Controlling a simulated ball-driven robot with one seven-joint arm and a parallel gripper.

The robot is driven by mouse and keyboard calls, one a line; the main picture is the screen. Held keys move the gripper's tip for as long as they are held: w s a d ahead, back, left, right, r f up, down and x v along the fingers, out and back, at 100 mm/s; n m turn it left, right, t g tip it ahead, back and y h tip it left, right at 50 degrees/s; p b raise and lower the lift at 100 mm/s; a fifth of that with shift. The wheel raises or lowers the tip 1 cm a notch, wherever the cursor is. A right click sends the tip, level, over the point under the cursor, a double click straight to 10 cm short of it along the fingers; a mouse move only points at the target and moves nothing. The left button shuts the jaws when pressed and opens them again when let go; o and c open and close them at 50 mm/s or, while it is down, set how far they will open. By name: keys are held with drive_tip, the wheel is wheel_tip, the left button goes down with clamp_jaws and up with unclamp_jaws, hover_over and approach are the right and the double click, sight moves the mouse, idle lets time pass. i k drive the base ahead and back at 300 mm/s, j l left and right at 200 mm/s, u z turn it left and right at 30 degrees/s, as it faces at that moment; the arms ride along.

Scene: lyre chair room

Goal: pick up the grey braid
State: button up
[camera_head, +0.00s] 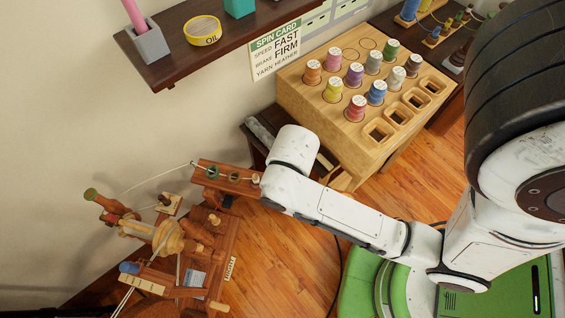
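A long grey shape (260,131) lies on a dark bench (250,144) behind my arm, in the left middle of the picture. It may be the grey braid, but it is small and my arm covers its right part. My white arm reaches from the right to above this bench. Its end hides what is beneath it. I do not see my gripper's fingers, so I cannot tell their distance from the grey shape.
A wooden spool stand (300,102) with several coloured spools and some empty square wells is at upper centre. A wooden spinning wheel (165,238) stands at lower left. A wall shelf (195,52) holds a yellow oil tin (203,31). Wood floor (275,260) is clear between.

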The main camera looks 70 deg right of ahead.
sight(265, 137)
drive_tip(key=k+l+u, duration=0.25)
drive_tip(key=l, duration=0.25)
drive_tip(key=k+l+u, duration=0.2)
drive_tip(key=l, duration=0.25)
drive_tip(key=k+l+u, duration=0.25)
drive_tip(key=k+l, duration=0.1)
drive_tip(key=l, duration=0.05)
